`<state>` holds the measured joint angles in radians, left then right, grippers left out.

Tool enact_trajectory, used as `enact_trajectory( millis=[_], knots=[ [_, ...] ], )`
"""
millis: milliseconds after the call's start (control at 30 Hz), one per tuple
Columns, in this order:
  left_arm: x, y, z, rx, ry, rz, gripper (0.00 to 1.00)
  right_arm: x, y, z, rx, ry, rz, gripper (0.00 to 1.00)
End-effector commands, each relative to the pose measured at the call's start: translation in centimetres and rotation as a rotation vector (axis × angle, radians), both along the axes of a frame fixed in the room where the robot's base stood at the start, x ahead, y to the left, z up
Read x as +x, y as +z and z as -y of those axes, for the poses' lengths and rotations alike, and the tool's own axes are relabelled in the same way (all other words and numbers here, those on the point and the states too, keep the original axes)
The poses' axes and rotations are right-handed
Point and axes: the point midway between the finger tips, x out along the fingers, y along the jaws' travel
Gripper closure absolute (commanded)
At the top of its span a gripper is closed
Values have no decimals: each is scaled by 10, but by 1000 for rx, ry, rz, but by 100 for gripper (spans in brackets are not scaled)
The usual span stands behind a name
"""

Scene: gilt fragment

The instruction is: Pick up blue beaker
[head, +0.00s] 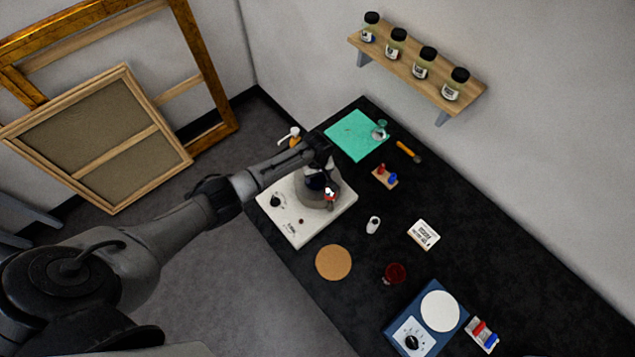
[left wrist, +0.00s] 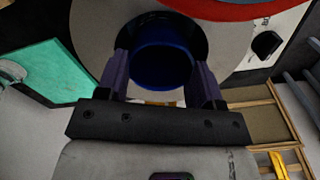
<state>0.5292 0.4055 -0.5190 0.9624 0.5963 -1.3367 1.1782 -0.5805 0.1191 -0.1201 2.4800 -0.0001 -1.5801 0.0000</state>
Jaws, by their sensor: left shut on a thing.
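The blue beaker (left wrist: 162,65) sits between the two fingers of my left gripper in the left wrist view, seen from above with its dark round mouth. In the head view only a dark blue part of the beaker (head: 314,184) shows under the hand, above the grey round top of a white hotplate (head: 302,228). My left gripper (head: 318,173) is shut on the beaker. Whether the beaker touches the plate or is raised cannot be told. My right gripper is not in view.
On the black table are a green mat (head: 352,135) with a glass flask (head: 380,130), a cork disc (head: 333,262), a dark red container (head: 395,273), a white label box (head: 424,234) and a blue scale (head: 410,320). A wall shelf (head: 405,61) holds several jars. Frames lean at left.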

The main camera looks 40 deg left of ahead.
Motion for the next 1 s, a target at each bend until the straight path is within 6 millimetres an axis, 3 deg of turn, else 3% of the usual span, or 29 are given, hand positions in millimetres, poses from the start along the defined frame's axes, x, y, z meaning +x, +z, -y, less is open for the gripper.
enact_trajectory(
  millis=[300, 667, 1000],
  knots=[
    [0, 0, 0, 0, 0, 0, 81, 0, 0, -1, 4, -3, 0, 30],
    [0, 4, 0, 0, 0, 0, 82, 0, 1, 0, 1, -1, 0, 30],
    [0, 28, 0, 0, 0, 2, 82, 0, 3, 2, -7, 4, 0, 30]
  ],
)
